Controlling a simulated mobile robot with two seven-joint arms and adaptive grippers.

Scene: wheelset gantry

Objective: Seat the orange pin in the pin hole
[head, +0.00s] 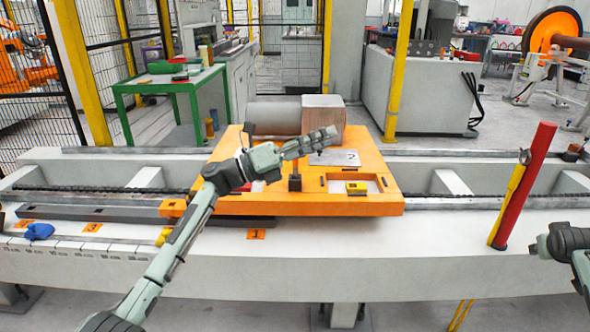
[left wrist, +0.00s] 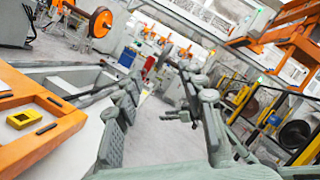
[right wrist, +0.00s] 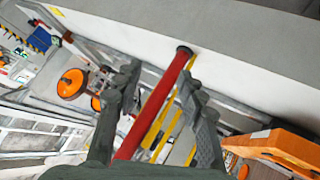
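I cannot pick out the orange pin or its hole with certainty. An orange plate (head: 375,206) lies across the rails. A dark upright post (head: 295,183) stands on it, and a recess at its front right holds a yellow block (head: 356,188). My left gripper (head: 330,133) is above the plate, pointing right. In the left wrist view its fingers (left wrist: 158,95) are spread with nothing between them.
A red and yellow upright post (head: 525,185) stands at the right of the bench. A metal block (head: 324,118) and cylinder (head: 273,118) sit behind the plate. A blue cloth (head: 39,231) and an orange block (head: 173,208) lie left. The front bench surface is mostly clear.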

